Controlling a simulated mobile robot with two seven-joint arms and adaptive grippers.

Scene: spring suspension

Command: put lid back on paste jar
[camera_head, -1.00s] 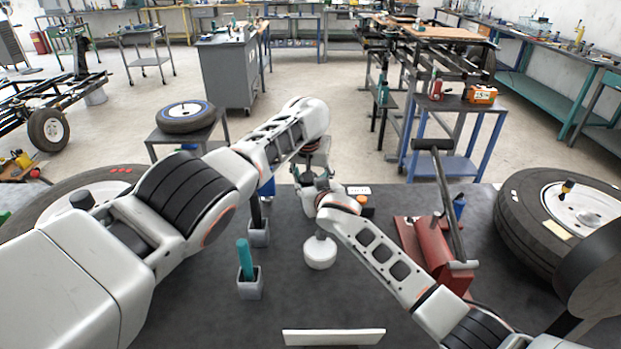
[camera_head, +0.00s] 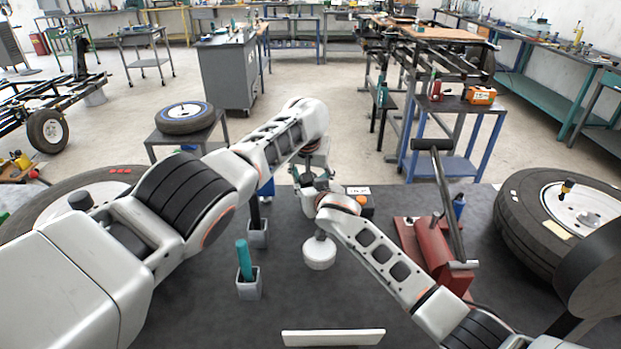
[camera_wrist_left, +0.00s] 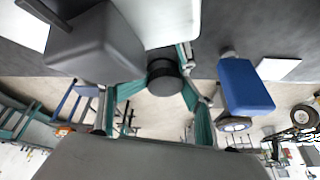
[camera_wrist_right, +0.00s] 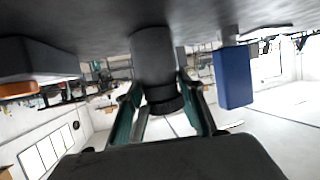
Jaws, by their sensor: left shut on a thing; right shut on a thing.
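In the left wrist view my left gripper (camera_wrist_left: 164,90), with teal fingers, is shut on a short dark cylinder (camera_wrist_left: 164,72). In the right wrist view my right gripper (camera_wrist_right: 163,112) is shut on a dark ringed piece (camera_wrist_right: 165,104). A wider dark cylinder (camera_wrist_right: 152,55) stands in line with that piece; I cannot tell whether they touch. These look like the paste jar and its lid, but I cannot tell which gripper has which. In the head view both grippers are close together near the bench middle, and the arms hide what they hold.
A red press (camera_head: 428,245) and a tyre (camera_head: 535,235) are at right. A blue block (camera_wrist_right: 232,78) is near my right gripper.

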